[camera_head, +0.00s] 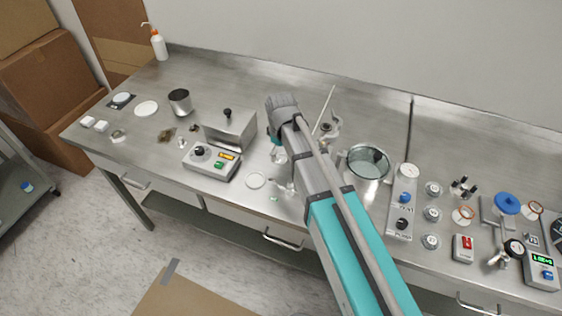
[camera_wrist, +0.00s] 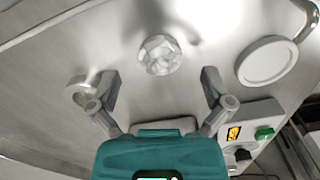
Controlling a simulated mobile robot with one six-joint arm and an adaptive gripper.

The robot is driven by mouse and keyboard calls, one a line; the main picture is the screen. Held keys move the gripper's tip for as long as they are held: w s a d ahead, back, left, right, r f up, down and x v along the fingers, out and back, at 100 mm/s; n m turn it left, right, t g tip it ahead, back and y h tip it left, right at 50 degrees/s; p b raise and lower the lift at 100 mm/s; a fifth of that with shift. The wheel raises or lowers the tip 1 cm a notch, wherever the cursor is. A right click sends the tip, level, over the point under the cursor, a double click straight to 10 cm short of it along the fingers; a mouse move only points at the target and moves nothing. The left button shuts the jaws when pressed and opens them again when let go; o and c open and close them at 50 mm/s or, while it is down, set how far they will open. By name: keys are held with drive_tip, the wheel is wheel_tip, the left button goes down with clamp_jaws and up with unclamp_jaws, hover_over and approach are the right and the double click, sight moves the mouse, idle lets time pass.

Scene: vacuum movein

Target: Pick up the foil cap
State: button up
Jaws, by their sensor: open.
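The foil cap (camera_wrist: 160,55), a crumpled, faceted silvery round piece, lies on the steel bench in the wrist view, at the upper middle. My gripper (camera_wrist: 160,84) is open and empty. Its two fingers are spread to the left and right below the cap in the picture, and neither appears to touch it. In the head view my gripper (camera_head: 278,153) hangs low over the bench, right of the metal box. There I cannot clearly tell the cap apart from my fingers.
A white disc (camera_wrist: 267,62) lies right of the cap. A control box (camera_wrist: 252,135) with an orange display stands close to my right finger. A small pale ring-like piece (camera_wrist: 77,92) is by my left finger. A glass vessel (camera_head: 367,165) stands farther right.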

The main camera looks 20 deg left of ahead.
drive_tip(key=shift+f+b, duration=0.45)
drive_tip(key=shift+f, duration=0.25)
drive_tip(key=c, duration=1.1)
drive_tip(key=shift+s, duration=0.1)
drive_tip(key=shift+c, duration=0.6)
